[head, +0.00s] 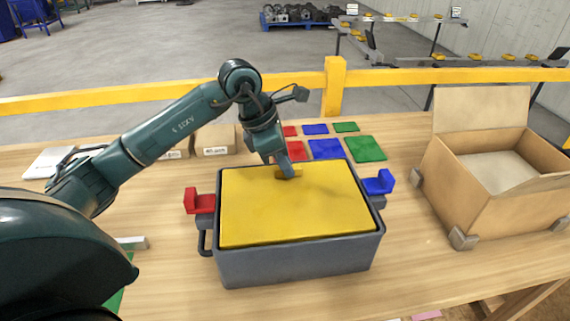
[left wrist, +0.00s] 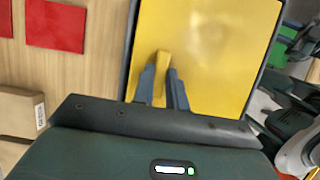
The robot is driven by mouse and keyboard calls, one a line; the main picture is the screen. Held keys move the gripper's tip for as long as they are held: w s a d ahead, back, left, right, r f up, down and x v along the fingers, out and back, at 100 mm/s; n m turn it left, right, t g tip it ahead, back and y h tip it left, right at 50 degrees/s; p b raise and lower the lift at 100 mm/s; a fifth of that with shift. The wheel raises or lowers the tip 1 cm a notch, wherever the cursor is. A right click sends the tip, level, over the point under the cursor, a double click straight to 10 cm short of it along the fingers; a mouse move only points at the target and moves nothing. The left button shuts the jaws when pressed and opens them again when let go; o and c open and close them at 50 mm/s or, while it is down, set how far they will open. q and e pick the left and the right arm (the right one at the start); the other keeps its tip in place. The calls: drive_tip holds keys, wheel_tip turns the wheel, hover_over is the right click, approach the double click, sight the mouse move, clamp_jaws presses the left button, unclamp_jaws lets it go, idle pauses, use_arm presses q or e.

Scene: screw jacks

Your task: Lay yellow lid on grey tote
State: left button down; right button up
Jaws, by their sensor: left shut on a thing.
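The yellow lid (head: 295,205) lies flat within the rim of the grey tote (head: 300,263) on the table in the head view. A narrow border of the tote's rim shows around it. My left gripper (head: 287,172) is shut on the lid's small yellow handle, near its far edge. In the left wrist view my left gripper (left wrist: 163,88) has its two fingers on either side of the handle, with the yellow lid (left wrist: 220,50) beyond. Whether the lid bears fully on the tote is hard to tell. My right gripper is not in view.
A red block (head: 200,202) and a blue block (head: 379,183) sit at the tote's left and right sides. An open cardboard box (head: 485,185) stands at the right. Red, blue and green flat squares (head: 326,149) lie behind the tote. A yellow rail (head: 440,76) runs behind the table.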

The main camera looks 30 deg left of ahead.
use_arm(q)
drive_tip(key=shift+f, duration=0.5)
drive_tip(key=shift+f, duration=0.1)
drive_tip(key=c, duration=1.4)
unclamp_jaws()
drive_tip(key=v, duration=1.2)
drive_tip(key=shift+b, duration=0.35)
